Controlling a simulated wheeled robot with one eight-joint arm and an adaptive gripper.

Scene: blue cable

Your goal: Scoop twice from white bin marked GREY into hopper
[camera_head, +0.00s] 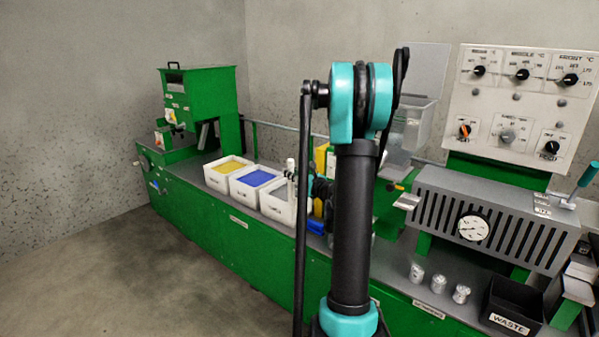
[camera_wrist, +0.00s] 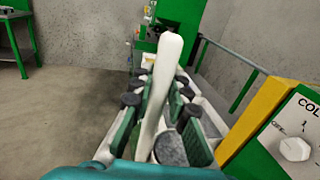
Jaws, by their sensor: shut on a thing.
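My gripper (camera_wrist: 160,110) is shut on the white scoop handle (camera_wrist: 168,60), which stands upright and slightly tilted between the fingers in the wrist view. In the head view the handle (camera_head: 290,166) rises over the white bin with grey contents (camera_head: 271,207), the nearest of three bins. My gripper is at that bin's right side, partly hidden behind my arm. The scoop's bowl is hidden in the head view, so I cannot tell its load. A grey rounded patch (camera_wrist: 171,150) shows below the fingers. A grey hopper-like container (camera_head: 418,124) stands behind my arm. The bin's marking is unreadable.
White bins with yellow (camera_head: 212,181) and blue (camera_head: 240,193) contents stand left of the grey one. A green machine (camera_head: 203,90) is at the far left. A yellow panel (camera_wrist: 255,115) stands close right of my gripper. A rail (camera_wrist: 235,65) runs behind the bench.

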